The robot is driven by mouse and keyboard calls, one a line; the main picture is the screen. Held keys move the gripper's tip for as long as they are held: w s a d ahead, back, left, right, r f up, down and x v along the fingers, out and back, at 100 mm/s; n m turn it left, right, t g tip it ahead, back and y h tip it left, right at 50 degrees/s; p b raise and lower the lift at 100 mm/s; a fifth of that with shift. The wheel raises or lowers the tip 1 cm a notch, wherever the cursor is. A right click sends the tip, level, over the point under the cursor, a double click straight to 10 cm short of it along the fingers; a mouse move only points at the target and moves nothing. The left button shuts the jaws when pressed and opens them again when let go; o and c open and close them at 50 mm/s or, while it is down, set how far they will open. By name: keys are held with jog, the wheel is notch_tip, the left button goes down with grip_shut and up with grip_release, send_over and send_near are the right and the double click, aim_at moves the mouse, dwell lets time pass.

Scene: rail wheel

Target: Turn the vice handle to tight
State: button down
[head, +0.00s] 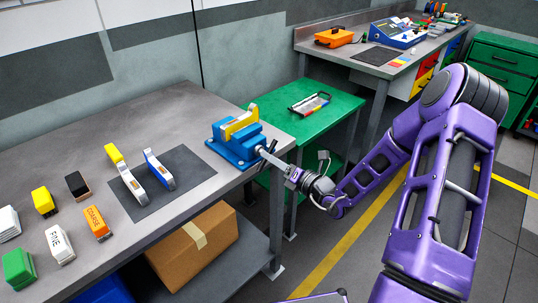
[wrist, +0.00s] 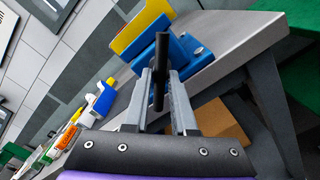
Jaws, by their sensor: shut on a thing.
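The blue vice (head: 237,145) stands at the right end of the grey workbench, with a yellow piece (head: 240,124) between its jaws. It also shows in the wrist view (wrist: 186,52). Its dark handle bar (wrist: 160,70) stands nearly upright in the wrist view, at the front of the vice. My gripper (head: 268,158) is at the bench's right edge, in front of the vice. In the wrist view my gripper (wrist: 163,100) has its two grey fingers on either side of the handle, shut on it. The lower part of the handle is partly hidden between the fingers.
A dark mat (head: 160,185) on the workbench (head: 95,125) holds curved white pieces. Several coloured blocks, among them an orange one (head: 96,222), lie to the left. A cardboard box (head: 192,245) sits on the lower shelf. A green table (head: 335,108) stands behind my arm.

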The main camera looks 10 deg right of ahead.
jog(key=m, duration=0.4)
jog(key=shift+m, duration=0.3)
dwell(0.3)
jog(key=m, duration=0.4)
jog(key=shift+m, duration=0.3)
jog(key=shift+m, duration=0.4)
jog(key=c, duration=0.7)
grip_release()
jog(key=shift+s+d, duration=0.1)
